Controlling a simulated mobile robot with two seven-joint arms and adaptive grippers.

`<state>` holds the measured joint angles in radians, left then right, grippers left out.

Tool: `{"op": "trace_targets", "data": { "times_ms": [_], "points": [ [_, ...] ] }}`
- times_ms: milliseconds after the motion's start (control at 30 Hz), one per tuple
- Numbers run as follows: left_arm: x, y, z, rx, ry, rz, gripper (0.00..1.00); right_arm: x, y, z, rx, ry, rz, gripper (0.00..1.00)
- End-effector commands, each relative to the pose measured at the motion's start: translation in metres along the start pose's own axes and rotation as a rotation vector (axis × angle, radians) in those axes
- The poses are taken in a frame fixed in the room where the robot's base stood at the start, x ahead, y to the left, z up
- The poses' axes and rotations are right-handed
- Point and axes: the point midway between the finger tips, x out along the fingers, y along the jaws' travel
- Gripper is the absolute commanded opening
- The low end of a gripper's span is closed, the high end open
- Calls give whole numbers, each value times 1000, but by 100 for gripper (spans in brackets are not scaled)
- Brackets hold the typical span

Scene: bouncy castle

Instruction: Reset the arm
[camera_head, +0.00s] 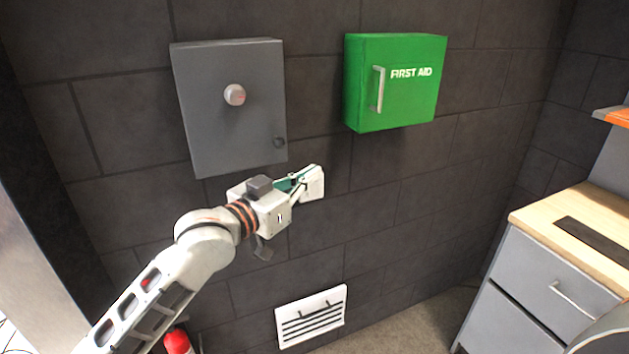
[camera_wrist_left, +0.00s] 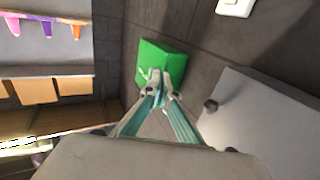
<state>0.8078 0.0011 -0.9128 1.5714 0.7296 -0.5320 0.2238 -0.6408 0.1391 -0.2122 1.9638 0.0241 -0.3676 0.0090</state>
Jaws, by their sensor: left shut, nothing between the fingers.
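My left gripper (camera_head: 312,183) is raised in front of the dark block wall, just below and right of the grey wall box. Its fingers are together and hold nothing. In the left wrist view the closed fingertips (camera_wrist_left: 160,80) show in front of the green first aid box (camera_wrist_left: 165,62), apart from it as far as I can tell. My left arm (camera_head: 185,262) reaches up from the lower left in the head view. My right gripper is not in view.
A grey wall box (camera_head: 230,140) with a round knob (camera_head: 234,95) and the first aid box (camera_head: 395,82) hang on the wall. A white vent (camera_head: 311,316) is low on the wall. A wood-topped drawer cabinet (camera_head: 545,272) stands right. A red object (camera_head: 178,341) is at bottom left.

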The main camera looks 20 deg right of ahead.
Motion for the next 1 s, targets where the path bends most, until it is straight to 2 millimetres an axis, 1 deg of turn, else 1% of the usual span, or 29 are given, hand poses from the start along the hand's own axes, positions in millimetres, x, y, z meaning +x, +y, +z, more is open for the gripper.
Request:
{"op": "trace_targets", "data": {
  "times_ms": [100, 233, 433, 467, 533, 567, 667, 700, 767, 800, 867, 900, 967, 1000],
  "points": [
    [-7, 14, 1, -1, 0, 1, 0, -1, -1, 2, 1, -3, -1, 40],
    [-12, 22, 0, -1, 0, 0, 0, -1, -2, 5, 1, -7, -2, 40],
    [-14, 23, 2, -4, 0, -5, 0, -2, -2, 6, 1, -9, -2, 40],
    [-16, 21, 5, -8, -1, -10, 0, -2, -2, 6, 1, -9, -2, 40],
    [-22, 15, 17, -27, -2, -28, 0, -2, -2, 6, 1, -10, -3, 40],
    [-25, 11, 25, -37, -3, -40, 0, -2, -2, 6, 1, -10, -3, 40],
    [-44, -6, 58, -79, -8, -98, 0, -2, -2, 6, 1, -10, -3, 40],
    [-54, -13, 75, -96, -13, -127, 0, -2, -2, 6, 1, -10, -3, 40],
    [-72, -24, 101, -121, -22, -173, 0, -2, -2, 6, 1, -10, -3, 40],
    [-84, -31, 118, -135, -30, -204, 0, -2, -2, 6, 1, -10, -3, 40],
    [-104, -40, 146, -153, -48, -252, 0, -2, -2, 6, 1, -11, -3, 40],
    [-118, -45, 164, -164, -61, -284, 0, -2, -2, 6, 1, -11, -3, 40],
    [-140, -51, 193, -178, -84, -332, 0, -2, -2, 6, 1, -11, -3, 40],
    [-156, -54, 212, -184, -103, -363, 0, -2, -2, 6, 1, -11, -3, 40]
  ]
}}
